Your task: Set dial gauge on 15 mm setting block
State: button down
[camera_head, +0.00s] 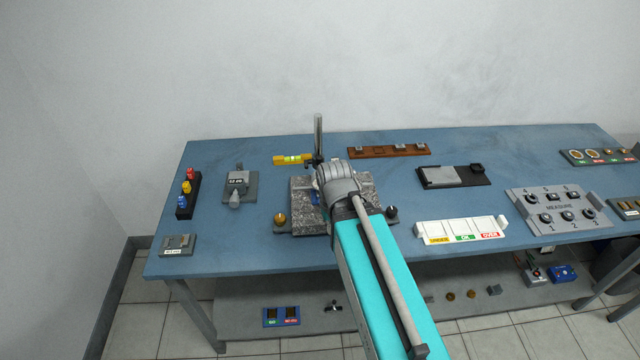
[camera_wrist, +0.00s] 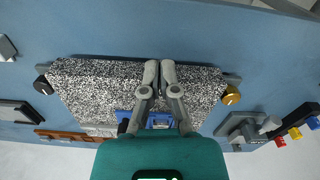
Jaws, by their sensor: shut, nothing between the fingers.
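A speckled granite plate (camera_head: 305,220) lies on the blue table, with a dark upright post (camera_head: 318,138) and clamp at its back. Something blue (camera_head: 315,197) shows beside my wrist; in the wrist view a blue part (camera_wrist: 160,119) lies behind my fingers, mostly hidden. I cannot tell if it is the dial gauge. My gripper (camera_wrist: 160,66) is shut and empty above the granite plate, fingertips together. In the head view my wrist hides the fingers. A small grey block on a holder (camera_head: 178,244) sits at the front left; its label is too small to read.
A gold knob (camera_head: 280,218) and a black knob (camera_head: 392,211) flank the plate. Bare table lies at front left.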

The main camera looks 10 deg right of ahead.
dwell(0.4)
jog(key=c, duration=1)
grip_release()
jog(key=shift+w+r, duration=0.1)
jog(key=shift+r, duration=0.05)
jog(key=shift+o, duration=1.2)
jog(key=shift+w+d+r+p, duration=0.1)
jog(key=shift+w+r+p, duration=0.15)
jog(key=shift+p, duration=0.15)
jog(key=o, duration=0.8)
jog(key=shift+m+y, duration=0.3)
jog(key=w+r+p, duration=0.2)
jog(key=r+p, duration=0.1)
jog(key=w+r+p, duration=0.1)
jog(key=w, duration=0.1)
jog(key=shift+d+r+p, duration=0.3)
jog(key=shift+r+p, duration=0.1)
jog(key=shift+c, duration=0.2)
jog(key=w+d+r+m+y+p, duration=0.1)
jog(key=w+d+r+p, duration=0.1)
jog(key=w+r+p, duration=0.8)
jog(key=shift+d+r+y, duration=0.15)
jog(key=shift+d+y, duration=0.05)
jog(key=shift+y, duration=0.1)
jog(key=shift+f, duration=0.2)
